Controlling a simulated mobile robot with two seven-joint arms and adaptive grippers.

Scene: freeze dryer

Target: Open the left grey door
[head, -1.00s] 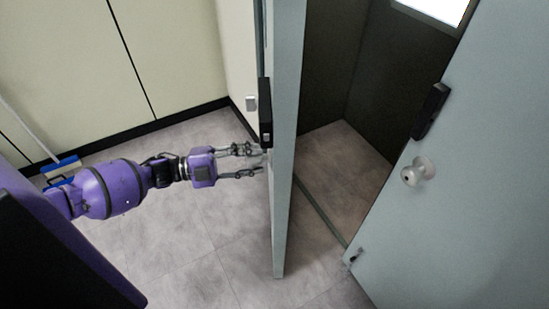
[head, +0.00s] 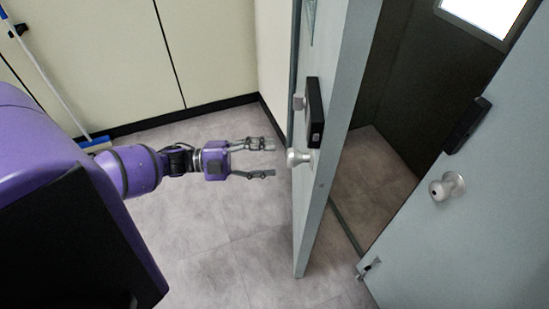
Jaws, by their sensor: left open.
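The left grey door (head: 332,150) stands swung partly open, seen at a steep angle in the middle of the head view. It carries a round silver knob (head: 299,157) and a black lock box (head: 315,112) above the knob. My left gripper (head: 274,160) is open and empty just left of the knob, its fingers pointing at it with a small gap between. My right gripper is not in view.
The right grey door (head: 440,235), with its own knob (head: 447,186), is also ajar. A dark doorway lies between the doors. A broom (head: 93,144) leans at the far left. The tiled floor (head: 215,250) is clear.

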